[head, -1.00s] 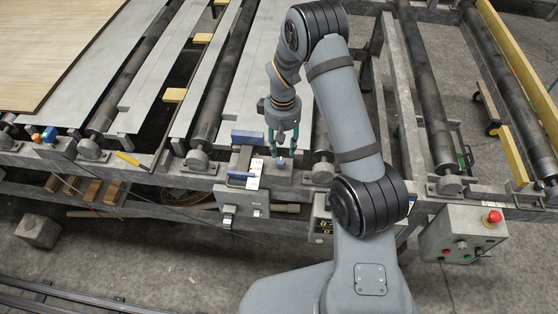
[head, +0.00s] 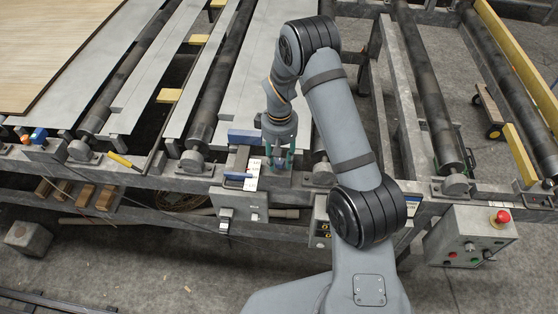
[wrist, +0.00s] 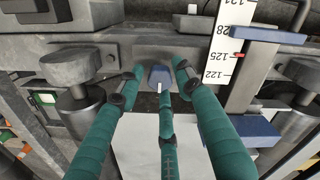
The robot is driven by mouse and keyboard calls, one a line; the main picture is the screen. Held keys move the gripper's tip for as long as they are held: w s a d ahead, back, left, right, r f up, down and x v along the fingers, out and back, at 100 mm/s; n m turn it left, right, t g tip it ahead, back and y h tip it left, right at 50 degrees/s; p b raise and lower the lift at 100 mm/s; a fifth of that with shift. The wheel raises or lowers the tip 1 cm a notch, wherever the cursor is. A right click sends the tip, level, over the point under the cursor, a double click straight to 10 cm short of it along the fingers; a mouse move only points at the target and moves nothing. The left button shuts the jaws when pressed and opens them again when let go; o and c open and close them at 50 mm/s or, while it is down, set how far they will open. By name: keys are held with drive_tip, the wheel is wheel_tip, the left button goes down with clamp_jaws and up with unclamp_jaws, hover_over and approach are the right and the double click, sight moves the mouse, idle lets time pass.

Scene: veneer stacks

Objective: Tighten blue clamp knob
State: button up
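The blue clamp knob (wrist: 160,75) is small and faceted, on the grey metal frame in the upper middle of the wrist view. My gripper (head: 278,162) has three teal fingers and points down at the frame. In the wrist view my gripper (wrist: 160,78) has fingertips on the left, right and near sides of the knob. Gaps show at the left and right; I cannot tell whether the near finger touches it. A white scale (wrist: 228,45) with a red pointer stands right of the knob.
Blue bars (head: 243,136) sit just left of my gripper, close to the fingers. Rollers (head: 215,105) and pale strips run behind. A control box (head: 470,236) with a red button stands at the right. A veneer sheet (head: 50,45) lies far left.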

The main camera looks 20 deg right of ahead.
drive_tip(key=shift+c, duration=1.3)
drive_tip(key=c, duration=0.3)
drive_tip(key=shift+c, duration=0.5)
drive_tip(key=shift+m+b, duration=1)
drive_tip(key=shift+m, duration=0.7)
drive_tip(key=shift+f+m+b, duration=0.1)
drive_tip(key=shift+m+b, duration=0.45)
drive_tip(key=shift+m, duration=0.15)
drive_tip(key=shift+m+b, duration=0.5)
drive_tip(key=shift+m, duration=0.5)
